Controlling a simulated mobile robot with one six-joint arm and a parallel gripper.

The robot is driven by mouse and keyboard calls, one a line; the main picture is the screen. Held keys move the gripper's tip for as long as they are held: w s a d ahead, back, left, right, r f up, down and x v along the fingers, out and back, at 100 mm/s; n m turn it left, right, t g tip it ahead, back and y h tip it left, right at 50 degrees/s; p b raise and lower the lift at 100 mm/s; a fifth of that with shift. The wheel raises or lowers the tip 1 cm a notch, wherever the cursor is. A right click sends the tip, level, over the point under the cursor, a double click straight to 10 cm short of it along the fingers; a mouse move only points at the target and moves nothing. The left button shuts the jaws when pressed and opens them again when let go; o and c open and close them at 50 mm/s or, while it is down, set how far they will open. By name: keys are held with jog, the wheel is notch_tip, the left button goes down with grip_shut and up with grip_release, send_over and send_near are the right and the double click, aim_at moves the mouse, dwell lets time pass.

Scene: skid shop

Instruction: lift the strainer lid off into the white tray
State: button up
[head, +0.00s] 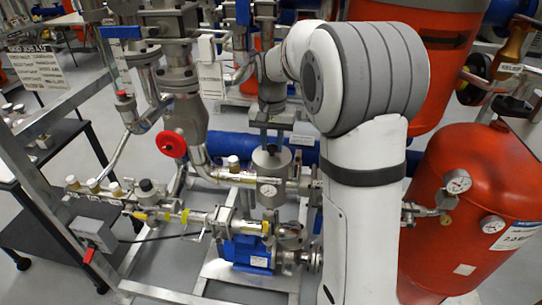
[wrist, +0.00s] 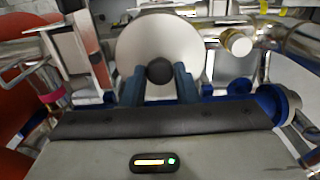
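The strainer lid (wrist: 158,40) is a round, pale disc with a dark knob (wrist: 159,71) in the wrist view. In the head view the lid (head: 271,156) sits on top of the upright grey strainer body (head: 270,172), in the middle of the pipework. My gripper (wrist: 159,74) points down at the lid, with one blue finger on each side of the knob. Small gaps seem to show between the fingers and the knob. In the head view my gripper (head: 271,138) is just above the lid. I cannot make out the white tray.
A red handwheel (head: 172,144) stands left of the strainer, and a blue pump (head: 248,252) sits below. Red tanks (head: 478,205) stand at the right. Pipes, valves and gauges crowd the lid.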

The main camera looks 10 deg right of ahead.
aim_at(272, 146)
jog(key=shift+c, duration=1.1)
jog(key=shift+r+p, duration=1.75)
jog(key=shift+r, duration=0.35)
jog(key=shift+r, duration=0.1)
